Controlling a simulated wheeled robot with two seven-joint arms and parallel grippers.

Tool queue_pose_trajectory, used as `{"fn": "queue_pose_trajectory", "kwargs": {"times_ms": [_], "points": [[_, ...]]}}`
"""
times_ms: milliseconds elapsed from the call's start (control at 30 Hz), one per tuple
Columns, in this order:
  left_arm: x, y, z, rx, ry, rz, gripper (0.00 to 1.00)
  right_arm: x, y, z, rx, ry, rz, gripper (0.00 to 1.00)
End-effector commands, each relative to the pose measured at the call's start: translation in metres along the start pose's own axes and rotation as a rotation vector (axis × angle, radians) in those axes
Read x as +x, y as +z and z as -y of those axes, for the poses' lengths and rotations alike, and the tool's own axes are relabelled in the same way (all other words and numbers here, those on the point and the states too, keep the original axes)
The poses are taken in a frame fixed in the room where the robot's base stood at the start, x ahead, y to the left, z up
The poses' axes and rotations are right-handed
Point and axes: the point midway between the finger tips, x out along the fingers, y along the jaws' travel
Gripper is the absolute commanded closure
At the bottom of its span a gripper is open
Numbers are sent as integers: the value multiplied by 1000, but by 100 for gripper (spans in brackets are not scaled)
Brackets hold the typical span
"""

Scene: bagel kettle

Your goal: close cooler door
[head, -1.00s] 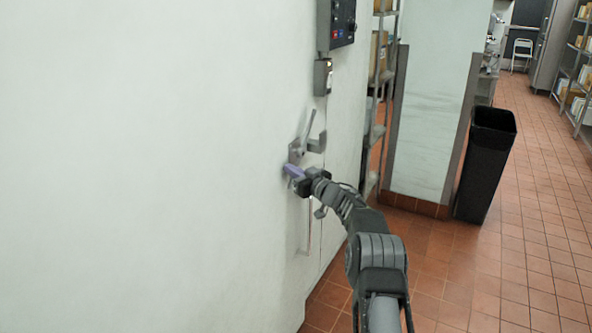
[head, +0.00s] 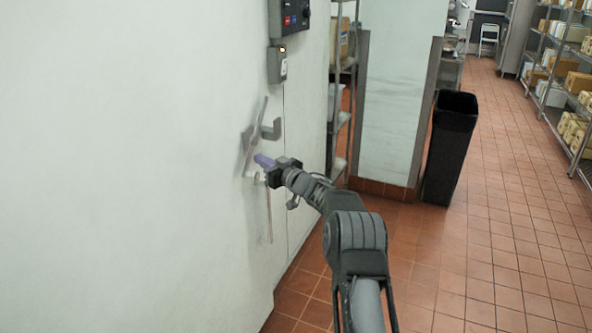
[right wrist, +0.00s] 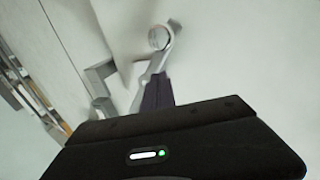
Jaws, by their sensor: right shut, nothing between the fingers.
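The cooler door (head: 130,170) is the large white panel filling the left of the head view. It looks nearly flush with the white wall beside it; I cannot tell if it is fully latched. Its metal latch handle (head: 254,137) is tilted and sits near the door's right edge; it also shows in the right wrist view (right wrist: 149,70). My right gripper (head: 263,160) is shut and empty, its purple fingertips at the lower part of the handle, touching or very close. In the right wrist view the purple fingers (right wrist: 157,92) point at the handle. My left gripper is out of view.
A control box (head: 290,18) and a small grey box (head: 278,64) are on the wall above the handle. A black bin (head: 449,148) stands right of a white wall end (head: 402,100). Shelves (head: 572,60) line the far right. The tiled floor between is clear.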

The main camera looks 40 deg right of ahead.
Motion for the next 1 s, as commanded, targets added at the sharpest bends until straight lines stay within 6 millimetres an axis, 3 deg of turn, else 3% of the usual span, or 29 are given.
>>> {"fn": "queue_pose_trajectory", "kwargs": {"times_ms": [300,500,1000], "points": [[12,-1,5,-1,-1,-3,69,-52,3,-22,1,1,1,100],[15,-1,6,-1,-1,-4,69,-74,4,-31,1,-1,3,100],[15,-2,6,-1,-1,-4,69,-78,3,-32,1,-2,3,100]]}}
